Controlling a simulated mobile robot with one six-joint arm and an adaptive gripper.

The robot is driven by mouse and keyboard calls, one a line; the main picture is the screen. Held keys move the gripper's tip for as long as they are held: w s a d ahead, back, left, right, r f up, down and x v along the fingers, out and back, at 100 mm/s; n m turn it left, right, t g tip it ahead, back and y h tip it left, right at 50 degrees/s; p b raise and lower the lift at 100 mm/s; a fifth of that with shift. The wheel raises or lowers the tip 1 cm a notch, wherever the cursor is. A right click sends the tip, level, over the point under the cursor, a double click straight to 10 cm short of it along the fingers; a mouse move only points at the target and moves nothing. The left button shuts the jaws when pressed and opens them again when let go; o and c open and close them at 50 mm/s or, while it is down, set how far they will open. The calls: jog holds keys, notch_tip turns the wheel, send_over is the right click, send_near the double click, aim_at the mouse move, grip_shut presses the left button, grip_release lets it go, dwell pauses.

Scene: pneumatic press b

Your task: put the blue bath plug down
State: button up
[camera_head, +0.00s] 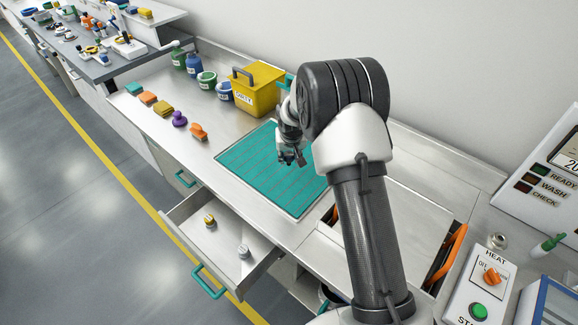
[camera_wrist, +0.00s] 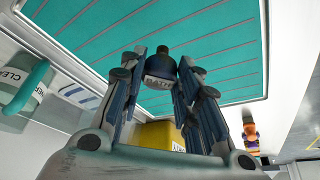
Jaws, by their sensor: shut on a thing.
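In the wrist view my gripper (camera_wrist: 160,68) is shut on the blue bath plug (camera_wrist: 159,82), a small dark blue piece with a pale label and a dark knob on top. The fingers stand on either side of it. The teal mat with thin stripes also shows in the wrist view (camera_wrist: 225,40). Whether the plug touches the mat I cannot tell. In the head view the plug is too small and covered to make out.
A yellow box (camera_head: 262,92) with a handle stands behind the mat, beside green and blue bottles and tubs (camera_head: 207,80). Small coloured pieces (camera_head: 179,118) line the bench to the left. An open drawer (camera_head: 262,247) holds two small metal parts. The mat's front is clear.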

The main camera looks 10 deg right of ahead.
aim_at(289, 161)
jog(key=shift+f+b, duration=0.6)
jog(key=shift+f, duration=1.55)
jog(key=shift+f, duration=0.25)
jog(key=o, duration=0.8)
jog(key=shift+r, duration=0.1)
